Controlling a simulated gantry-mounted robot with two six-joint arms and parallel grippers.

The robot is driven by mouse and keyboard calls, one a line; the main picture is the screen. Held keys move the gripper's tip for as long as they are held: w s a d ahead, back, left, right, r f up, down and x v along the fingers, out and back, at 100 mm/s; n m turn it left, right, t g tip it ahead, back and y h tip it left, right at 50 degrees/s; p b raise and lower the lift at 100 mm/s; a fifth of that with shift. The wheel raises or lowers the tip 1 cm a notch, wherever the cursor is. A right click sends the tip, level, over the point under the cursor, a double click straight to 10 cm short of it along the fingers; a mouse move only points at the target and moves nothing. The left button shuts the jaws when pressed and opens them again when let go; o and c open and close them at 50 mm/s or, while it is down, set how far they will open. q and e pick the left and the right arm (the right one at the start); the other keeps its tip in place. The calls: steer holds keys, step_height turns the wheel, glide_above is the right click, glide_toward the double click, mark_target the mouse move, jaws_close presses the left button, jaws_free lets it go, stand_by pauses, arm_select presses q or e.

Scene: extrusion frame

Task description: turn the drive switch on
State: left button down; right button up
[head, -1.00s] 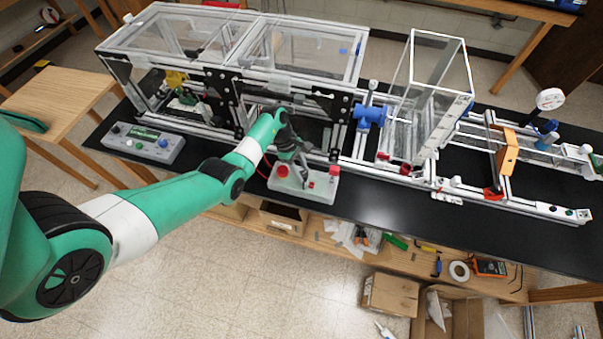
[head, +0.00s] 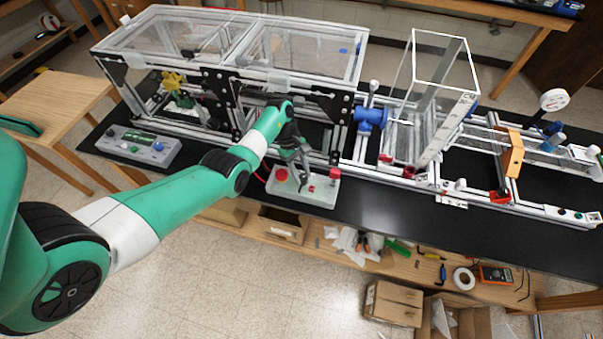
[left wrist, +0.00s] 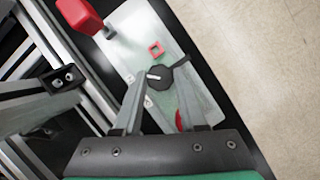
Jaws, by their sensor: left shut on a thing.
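The pale control box (head: 320,196) lies near the front edge of the black bench in the head view, and it fills the middle of the left wrist view (left wrist: 185,68). A dark rotary knob (left wrist: 159,79) with a light pointer mark sits on its face; I take it to be the drive switch. My left gripper (head: 303,182) reaches down onto the box. In the left wrist view its two fingers (left wrist: 160,74) are shut on the knob from both sides. The gripper hides most of the knob in the head view. My right gripper is not in view.
A red round button (head: 281,174) and a small red square (left wrist: 156,48) are on the box. A red block (left wrist: 79,17) stands close beside it. The extrusion frame (head: 345,135) rises right behind. A grey control panel (head: 138,146) lies left. Bare bench top (head: 400,210) is to the right.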

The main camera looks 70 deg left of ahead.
arm_select(q)
steer(key=shift+c, duration=2.3)
jaws_free()
steer(key=shift+r, duration=0.1)
steer(key=shift+a+r, duration=0.15)
steer(key=shift+r, duration=0.2)
steer(key=p+v, duration=0.1)
steer(key=v, duration=0.9)
steer(key=shift+r+p, duration=0.35)
steer(key=shift+p, duration=0.05)
steer(key=shift+s+a, duration=0.1)
